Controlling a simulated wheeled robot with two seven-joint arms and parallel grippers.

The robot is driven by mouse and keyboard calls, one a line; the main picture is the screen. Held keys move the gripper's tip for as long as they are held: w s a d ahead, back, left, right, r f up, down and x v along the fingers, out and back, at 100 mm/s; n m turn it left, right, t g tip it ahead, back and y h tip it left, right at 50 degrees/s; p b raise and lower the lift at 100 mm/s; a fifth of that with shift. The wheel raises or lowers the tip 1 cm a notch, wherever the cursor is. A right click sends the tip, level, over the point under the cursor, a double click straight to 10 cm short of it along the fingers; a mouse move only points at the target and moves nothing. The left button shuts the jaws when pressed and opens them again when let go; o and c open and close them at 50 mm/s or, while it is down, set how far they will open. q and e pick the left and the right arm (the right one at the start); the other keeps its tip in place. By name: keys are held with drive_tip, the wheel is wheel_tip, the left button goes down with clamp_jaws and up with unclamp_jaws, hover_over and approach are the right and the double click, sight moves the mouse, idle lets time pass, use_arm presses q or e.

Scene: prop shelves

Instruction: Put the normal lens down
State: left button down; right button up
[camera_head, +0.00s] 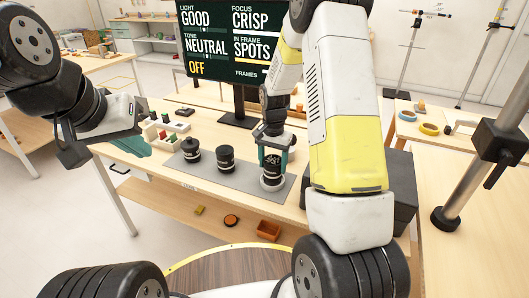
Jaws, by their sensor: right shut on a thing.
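Three dark lenses stand in a row on a grey mat (178,163) on the wooden table. The left lens (191,150) and the middle lens (225,159) stand upright and free. My right gripper (272,160) reaches down over the rightmost lens (272,172), its fingers shut on the sides of it. This lens is upright, above or on a pale round base at the mat's right end; I cannot tell if it touches. I cannot tell which lens is the normal one by its marking.
A screen (225,45) stands behind the mat. A tray with small coloured items (165,133) is at the table's back left. A dark grey box (392,190) is right of the mat. A lower shelf holds an orange bin (268,230). A metal stand (480,150) rises at right.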

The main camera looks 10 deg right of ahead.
drive_tip(key=shift+f, duration=0.35)
drive_tip(key=shift+f, duration=0.4)
drive_tip(key=o, duration=1.7)
drive_tip(key=shift+r, duration=0.1)
wheel_tip(320, 180, up, 13)
drive_tip(key=s+r+n+t+y, duration=0.1)
drive_tip(key=s+r+n+t, duration=0.2)
drive_tip(key=s+r, duration=0.85)
drive_tip(key=s+r+n+t, duration=0.1)
drive_tip(key=s, duration=0.3)
drive_tip(key=s+a+r+n+t, duration=0.1)
drive_tip(key=s+r+n, duration=0.1)
drive_tip(key=s, duration=0.2)
drive_tip(key=s+a+r+n+t+y, duration=0.1)
drive_tip(key=s, duration=0.3)
drive_tip(key=shift+s+a+r+n, duration=0.1)
drive_tip(key=shift+s+r+n, duration=0.05)
drive_tip(key=shift+s+n, duration=0.2)
